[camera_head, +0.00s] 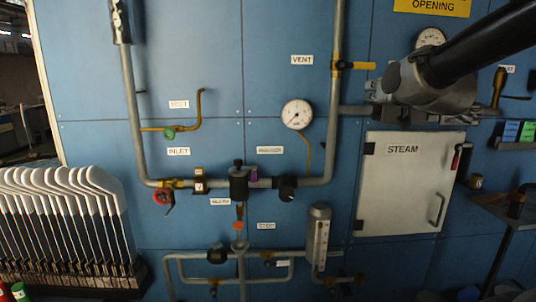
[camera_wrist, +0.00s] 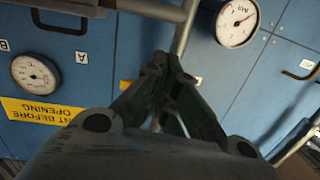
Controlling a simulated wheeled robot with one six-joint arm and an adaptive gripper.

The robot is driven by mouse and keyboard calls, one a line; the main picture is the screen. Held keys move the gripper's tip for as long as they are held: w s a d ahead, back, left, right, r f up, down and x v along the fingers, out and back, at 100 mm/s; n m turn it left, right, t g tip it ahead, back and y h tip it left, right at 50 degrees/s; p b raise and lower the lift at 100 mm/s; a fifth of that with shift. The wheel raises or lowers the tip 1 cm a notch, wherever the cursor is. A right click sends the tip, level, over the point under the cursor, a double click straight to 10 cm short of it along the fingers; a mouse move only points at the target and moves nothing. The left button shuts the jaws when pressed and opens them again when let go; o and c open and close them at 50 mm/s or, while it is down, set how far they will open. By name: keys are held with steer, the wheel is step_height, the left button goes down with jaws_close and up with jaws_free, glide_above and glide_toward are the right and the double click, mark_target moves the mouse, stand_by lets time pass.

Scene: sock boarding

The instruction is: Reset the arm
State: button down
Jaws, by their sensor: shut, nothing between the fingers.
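My gripper (camera_wrist: 158,62) shows in the wrist view with its dark fingers drawn together and nothing between them. In the head view my arm reaches in from the upper right, and its grey wrist end is in front of the blue panel, above the white steam door (camera_head: 390,190). The fingers are hard to make out there. The steam door appears closed, with a handle on its right side. Behind the fingers in the wrist view are a grey pipe (camera_wrist: 184,30) and the blue panel (camera_wrist: 75,65), with no clear contact.
A pressure gauge (camera_head: 297,114) and a yellow vent lever (camera_head: 357,66) are left of my wrist. A red valve (camera_head: 162,197) sits on the lower left pipe. Several white boards (camera_head: 75,200) stand in a rack at left. A shelf (camera_head: 505,210) juts out at right.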

steer(key=s+f+g, duration=0.9)
steer(key=s+f, duration=0.4)
steer(key=f, duration=0.3)
steer(key=s+d+f+g, duration=0.1)
steer(key=s+d+g, duration=0.1)
steer(key=s, duration=0.6)
steer(key=s+d+f+g+h, duration=0.1)
steer(key=s+d+f, duration=0.1)
steer(key=s, duration=0.6)
steer(key=shift+d+g, duration=0.4)
steer(key=shift+d, duration=0.45)
steer(key=shift+f, duration=0.1)
